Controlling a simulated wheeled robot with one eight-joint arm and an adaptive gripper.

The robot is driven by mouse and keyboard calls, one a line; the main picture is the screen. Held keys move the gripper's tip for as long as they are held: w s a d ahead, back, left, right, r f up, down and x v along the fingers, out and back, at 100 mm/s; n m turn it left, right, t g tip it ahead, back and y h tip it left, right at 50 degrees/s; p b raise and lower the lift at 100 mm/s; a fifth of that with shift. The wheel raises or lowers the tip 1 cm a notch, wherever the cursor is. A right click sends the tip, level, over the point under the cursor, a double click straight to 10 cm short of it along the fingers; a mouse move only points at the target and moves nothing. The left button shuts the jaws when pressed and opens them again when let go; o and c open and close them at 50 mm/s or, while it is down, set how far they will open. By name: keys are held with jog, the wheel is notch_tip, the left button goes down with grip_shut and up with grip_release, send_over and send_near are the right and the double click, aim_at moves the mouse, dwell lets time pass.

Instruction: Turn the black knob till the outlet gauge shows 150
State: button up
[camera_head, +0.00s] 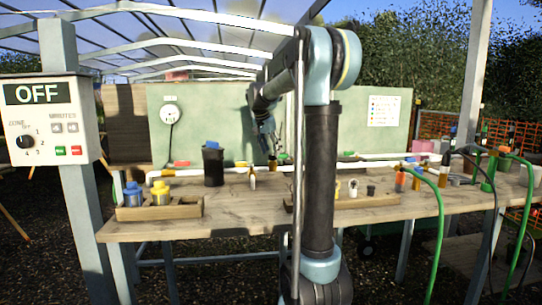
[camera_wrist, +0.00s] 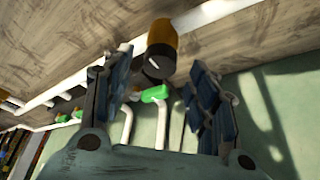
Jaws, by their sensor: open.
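In the wrist view, a brass-coloured cylinder with a black knob (camera_wrist: 158,64) on its end shows between my fingertips. The knob's face carries a pale line. My gripper (camera_wrist: 162,60) is open, one finger to each side of the knob; I cannot tell whether either finger touches it. In the head view my gripper (camera_head: 266,130) hangs above the back of the bench, in front of the green panel.
White pipe (camera_head: 205,169) runs along the bench, with a green-handled valve (camera_wrist: 155,93) close by the knob. A black canister (camera_head: 213,166) and a wooden tray (camera_head: 130,213) stand left.

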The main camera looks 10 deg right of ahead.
jog(key=shift+x, duration=1.2)
jog(key=shift+c, duration=0.5)
jog(key=c, duration=0.9)
jog(key=shift+c, duration=0.2)
